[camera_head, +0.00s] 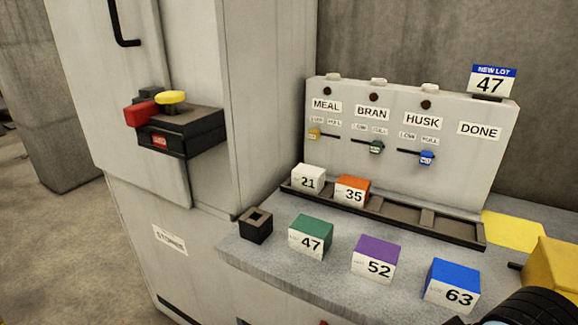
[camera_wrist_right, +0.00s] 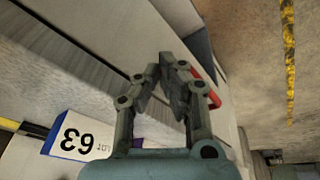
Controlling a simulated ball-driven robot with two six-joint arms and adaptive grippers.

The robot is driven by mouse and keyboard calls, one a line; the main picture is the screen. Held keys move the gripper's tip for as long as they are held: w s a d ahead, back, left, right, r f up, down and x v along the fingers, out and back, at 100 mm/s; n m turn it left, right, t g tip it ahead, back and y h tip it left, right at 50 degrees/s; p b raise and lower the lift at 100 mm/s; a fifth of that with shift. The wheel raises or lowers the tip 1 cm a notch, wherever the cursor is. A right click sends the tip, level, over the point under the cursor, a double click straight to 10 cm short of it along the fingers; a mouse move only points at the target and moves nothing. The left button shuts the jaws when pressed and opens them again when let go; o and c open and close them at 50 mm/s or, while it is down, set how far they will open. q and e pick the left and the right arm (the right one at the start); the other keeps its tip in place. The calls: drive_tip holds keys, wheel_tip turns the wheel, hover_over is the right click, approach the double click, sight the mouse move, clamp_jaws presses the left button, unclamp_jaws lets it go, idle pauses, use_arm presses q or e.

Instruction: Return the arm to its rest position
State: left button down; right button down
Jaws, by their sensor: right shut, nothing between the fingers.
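My right gripper (camera_wrist_right: 170,78) shows in the right wrist view with its fingertips together and nothing between them. Below and left of it in that view is the block marked 63 (camera_wrist_right: 80,137), apart from the fingers. In the head view a dark rounded part of my right arm enters at the bottom right corner, beside the blue 63 block (camera_head: 452,284). The gripper itself does not show there. My left gripper is in neither view.
Green 47 (camera_head: 311,237) and purple 52 (camera_head: 376,259) blocks stand on the counter. White 21 (camera_head: 308,178) and orange 35 (camera_head: 352,190) blocks sit in the rack (camera_head: 426,231) below the MEAL/BRAN/HUSK panel (camera_head: 345,90). A yellow box (camera_head: 552,268) stands right. A pale cabinet (camera_head: 190,245) stands left.

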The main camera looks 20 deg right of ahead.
drive_tip(key=s+d+f+g+b, duration=0.1)
drive_tip(key=s+f, duration=0.2)
drive_tip(key=f, duration=0.9)
drive_tip(key=s+d+f+b, duration=0.1)
drive_tip(key=s+f, duration=0.3)
drive_tip(key=f, duration=0.9)
drive_tip(key=s+f+g+b, duration=0.1)
drive_tip(key=s+f+b, duration=0.1)
drive_tip(key=s+f, duration=1)
drive_tip(key=s, duration=0.2)
drive_tip(key=shift+s+d, duration=0.35)
drive_tip(key=shift+f, duration=0.1)
